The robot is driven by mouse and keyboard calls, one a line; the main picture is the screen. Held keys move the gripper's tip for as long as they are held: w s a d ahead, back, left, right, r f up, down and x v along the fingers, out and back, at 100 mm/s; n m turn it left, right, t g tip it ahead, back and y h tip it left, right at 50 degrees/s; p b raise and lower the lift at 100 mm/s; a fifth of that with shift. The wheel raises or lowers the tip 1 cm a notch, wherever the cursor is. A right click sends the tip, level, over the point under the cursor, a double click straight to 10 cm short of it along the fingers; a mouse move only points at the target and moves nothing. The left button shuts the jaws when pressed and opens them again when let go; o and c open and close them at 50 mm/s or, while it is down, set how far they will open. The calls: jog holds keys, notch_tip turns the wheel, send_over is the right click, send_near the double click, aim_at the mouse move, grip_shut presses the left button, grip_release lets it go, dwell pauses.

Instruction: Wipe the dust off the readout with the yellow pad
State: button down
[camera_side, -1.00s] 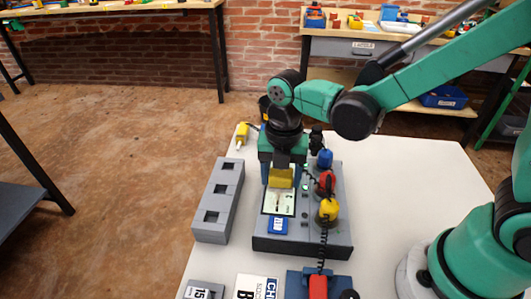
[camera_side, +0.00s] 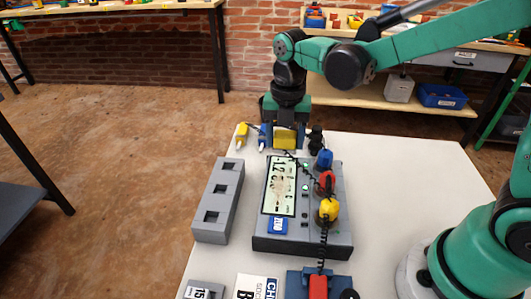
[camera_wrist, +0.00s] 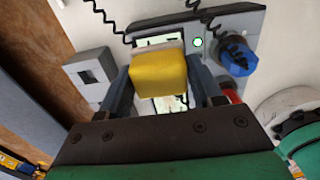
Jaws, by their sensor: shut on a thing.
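My gripper (camera_side: 285,140) is shut on the yellow pad (camera_side: 285,139). In the side view it holds the pad at the far end of the grey meter box, past the top of the readout. The readout (camera_side: 279,188) is a pale screen on the box with dark digits, and brownish dust smudges lie across its middle. In the wrist view the yellow pad (camera_wrist: 158,73) sits between the two fingers and hides part of the readout (camera_wrist: 166,103). Whether the pad touches the box is not clear.
The meter box (camera_side: 300,242) carries blue (camera_side: 324,159), red (camera_side: 327,182) and yellow (camera_side: 328,210) knob-like plugs with coiled leads right of the readout. A grey block with square holes (camera_side: 217,202) stands to its left. The white table (camera_side: 400,180) is clear at right.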

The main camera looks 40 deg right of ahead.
jog(key=shift+r, duration=2.3)
jog(key=shift+a+r, duration=0.1)
jog(key=shift+a, duration=0.3)
jog(key=s+a+r, duration=0.3)
jog(key=s+a, duration=0.1)
jog(key=a, duration=0.6)
jog(key=s+a+r, duration=0.4)
jog(key=a, duration=0.6)
send_over(214, 265)
notch_tip(214, 265, down, 16)
jog(key=shift+r, duration=0.15)
jog(key=shift+f, duration=2.05)
jog(key=shift+f, duration=0.15)
